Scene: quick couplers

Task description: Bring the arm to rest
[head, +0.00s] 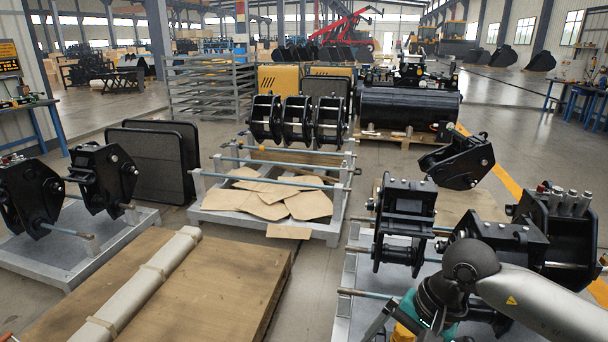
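My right arm (540,300) comes in from the lower right, over the right-hand grey rack (350,270). Its wrist bends down, and the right gripper (388,322) is low at the bottom edge, partly cut off. I cannot tell whether its fingers are apart or hold anything. A black quick coupler (405,212) stands on the rack's bars just beyond the wrist, apart from it in the picture. Another black coupler (500,238) is partly hidden behind the arm. My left gripper does not show.
A wooden pallet (215,295) with a long wrapped beam (140,285) lies at the front left. Black couplers (103,178) stand on the left rack. The middle rack (333,225) holds cardboard sheets and several couplers. Bare floor (312,270) lies between pallet and right rack.

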